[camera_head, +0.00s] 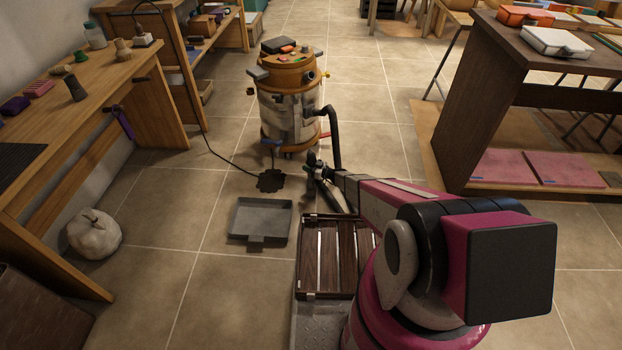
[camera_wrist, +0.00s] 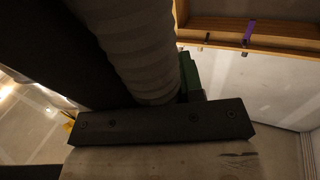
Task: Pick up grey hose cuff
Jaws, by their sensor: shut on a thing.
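A pale grey ribbed tube, which looks like the hose cuff (camera_wrist: 142,52), fills the upper middle of the wrist view. It runs down to a dark bolted bar of my gripper (camera_wrist: 165,125), and the contact is partly hidden. In the head view my gripper (camera_head: 315,166) is at the end of my arm, low in front of the shop vacuum (camera_head: 287,105). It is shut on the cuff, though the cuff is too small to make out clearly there. A black hose (camera_head: 334,135) arches from the vacuum's right side down towards my gripper.
A grey dustpan-like tray (camera_head: 261,220) lies on the floor left of my arm. A dark slatted wooden crate (camera_head: 322,258) is close by. Workbenches (camera_head: 95,110) line the left, with a white pumpkin-shaped object (camera_head: 94,234) below. A dark table (camera_head: 500,90) stands right.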

